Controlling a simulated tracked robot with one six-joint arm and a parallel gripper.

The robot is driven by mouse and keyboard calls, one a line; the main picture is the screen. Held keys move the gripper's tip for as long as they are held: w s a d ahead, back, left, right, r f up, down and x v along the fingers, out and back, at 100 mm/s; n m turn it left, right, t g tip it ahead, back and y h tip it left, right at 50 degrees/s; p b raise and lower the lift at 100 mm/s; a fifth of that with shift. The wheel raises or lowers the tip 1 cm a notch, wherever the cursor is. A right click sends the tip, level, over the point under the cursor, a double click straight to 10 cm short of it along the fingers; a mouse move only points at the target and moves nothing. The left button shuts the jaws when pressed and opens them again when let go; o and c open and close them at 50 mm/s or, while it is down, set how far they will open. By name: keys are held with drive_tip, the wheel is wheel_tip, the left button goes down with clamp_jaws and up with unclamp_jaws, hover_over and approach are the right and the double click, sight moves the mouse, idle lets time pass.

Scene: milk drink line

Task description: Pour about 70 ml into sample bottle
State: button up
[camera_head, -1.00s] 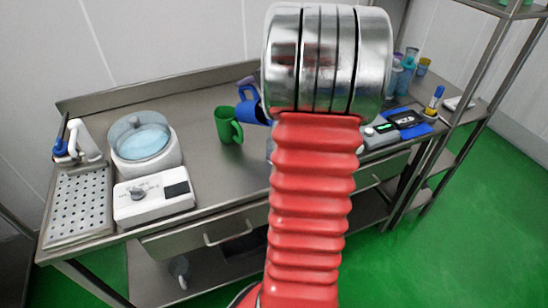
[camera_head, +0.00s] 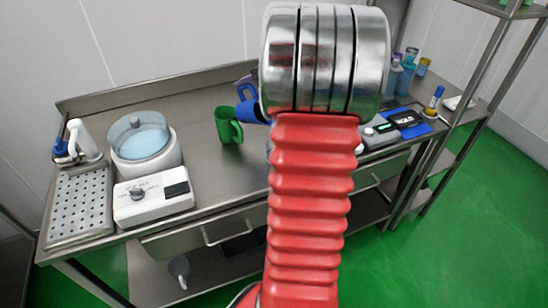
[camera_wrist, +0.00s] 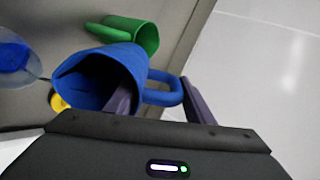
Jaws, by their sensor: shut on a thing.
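A blue jug (camera_head: 252,112) shows just left of my arm in the head view, tilted, with part of it hidden. In the wrist view the same blue jug (camera_wrist: 112,75) has its dark open mouth toward the lower left. My gripper (camera_wrist: 157,86) is shut on its handle, with a purple finger on each side. No stream of liquid shows. A clear bluish round thing (camera_wrist: 14,58) is at the left edge of the wrist view; I cannot tell if it is the sample bottle. My arm hides the middle of the bench.
A green mug (camera_head: 228,125) stands on the steel bench (camera_head: 195,110), near the jug. A bath with bluish liquid (camera_head: 141,142), a control box (camera_head: 153,198) and a perforated tray (camera_head: 80,204) are at left. A scale (camera_head: 407,119) and several bottles stand at right.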

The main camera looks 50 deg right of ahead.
drive_tip(key=shift+w+r+g, duration=0.1)
drive_tip(key=shift+w+g, duration=0.45)
drive_tip(key=shift+g, duration=0.25)
drive_tip(key=shift+d, duration=0.1)
drive_tip(key=shift+w+g+b, duration=0.4)
drive_tip(key=shift+g+b, duration=0.25)
drive_tip(key=shift+g, duration=0.25)
drive_tip(key=shift+w+f+g+y, duration=0.15)
drive_tip(key=shift+f+g+y, duration=0.15)
drive_tip(key=shift+g, duration=0.1)
drive_tip(key=shift+w+b, duration=0.2)
drive_tip(key=shift+b, duration=0.15)
idle(0.4)
